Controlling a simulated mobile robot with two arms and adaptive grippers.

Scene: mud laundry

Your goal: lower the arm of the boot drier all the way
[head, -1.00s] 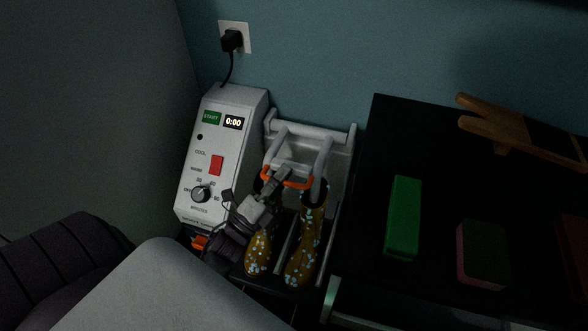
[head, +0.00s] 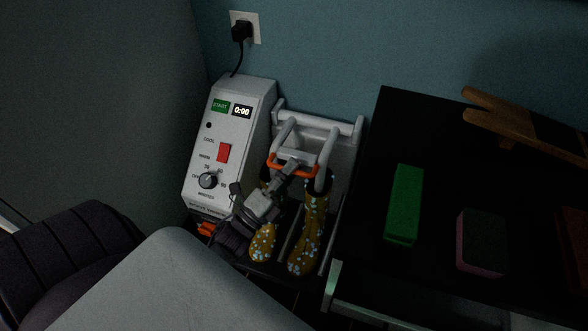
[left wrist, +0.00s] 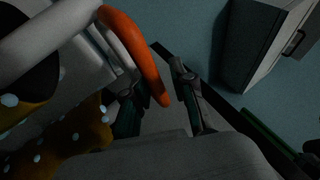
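The boot drier's white control box (head: 225,150) stands against the wall, its display at 0:00. Beside it is the drier's pale tubular arm (head: 325,150) with an orange handle (head: 285,170). The arm is raised at a slant above the boots. A yellow dotted pair of boots (head: 309,235) stands under it. My left gripper (head: 291,166) is at the orange handle. In the left wrist view the fingers (left wrist: 158,95) are apart, and the lower end of the orange handle (left wrist: 140,55) shows between them. I cannot tell whether they touch it. My right gripper is out of view.
A black-topped cabinet (head: 380,130) stands close on the right, with a green block (head: 404,203), a sponge (head: 482,240) and a wooden boot jack (head: 510,120) on it. A plug with a cable (head: 240,33) is in the wall above the box. Room around the drier is tight.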

